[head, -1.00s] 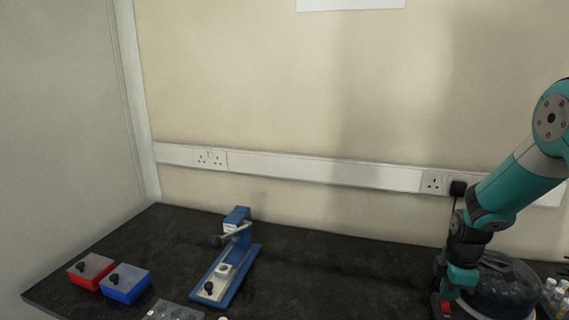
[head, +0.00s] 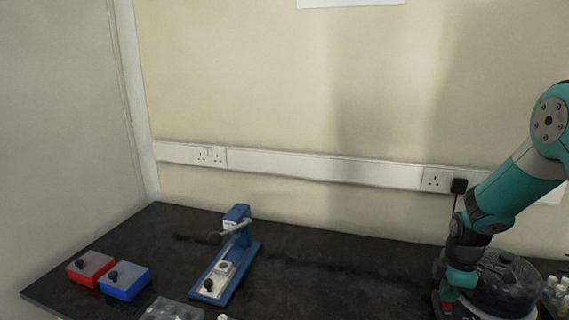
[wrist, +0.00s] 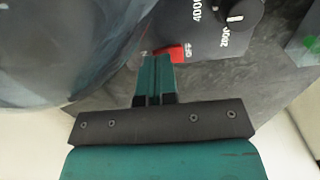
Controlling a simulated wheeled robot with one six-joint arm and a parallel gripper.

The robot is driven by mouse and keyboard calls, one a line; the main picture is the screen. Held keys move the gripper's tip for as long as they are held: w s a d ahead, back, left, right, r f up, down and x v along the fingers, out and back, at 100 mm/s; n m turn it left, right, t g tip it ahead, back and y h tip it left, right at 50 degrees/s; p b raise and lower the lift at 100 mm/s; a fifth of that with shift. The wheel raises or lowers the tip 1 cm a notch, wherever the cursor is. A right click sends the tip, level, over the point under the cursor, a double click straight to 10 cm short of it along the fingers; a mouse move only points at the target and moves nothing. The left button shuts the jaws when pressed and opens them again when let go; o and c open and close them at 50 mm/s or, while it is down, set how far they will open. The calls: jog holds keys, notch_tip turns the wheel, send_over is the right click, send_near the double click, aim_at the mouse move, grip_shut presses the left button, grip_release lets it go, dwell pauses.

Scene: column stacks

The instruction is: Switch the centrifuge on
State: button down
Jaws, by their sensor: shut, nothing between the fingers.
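The centrifuge (head: 505,287) stands at the right of the bench with a domed, see-through lid, partly hidden behind my arm in the head view. In the wrist view its dark front panel (wrist: 203,36) carries a red rocker switch (wrist: 171,53) and a round black speed knob (wrist: 241,13). My gripper (wrist: 157,60) is shut and empty. Its fingertips are right at the red switch and cover part of it; whether they touch it I cannot tell. Which way the rocker is tipped is not clear.
A blue press-like device (head: 230,262) stands mid-bench. A red box (head: 90,267) and a blue box (head: 125,282) with black knobs sit at left. Small bottles (head: 556,292) stand right of the centrifuge. A black plug (head: 458,185) is in the wall socket.

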jog(key=shift+f, duration=0.3)
jog(key=shift+r+p, duration=1.9)
jog(key=shift+r, duration=0.75)
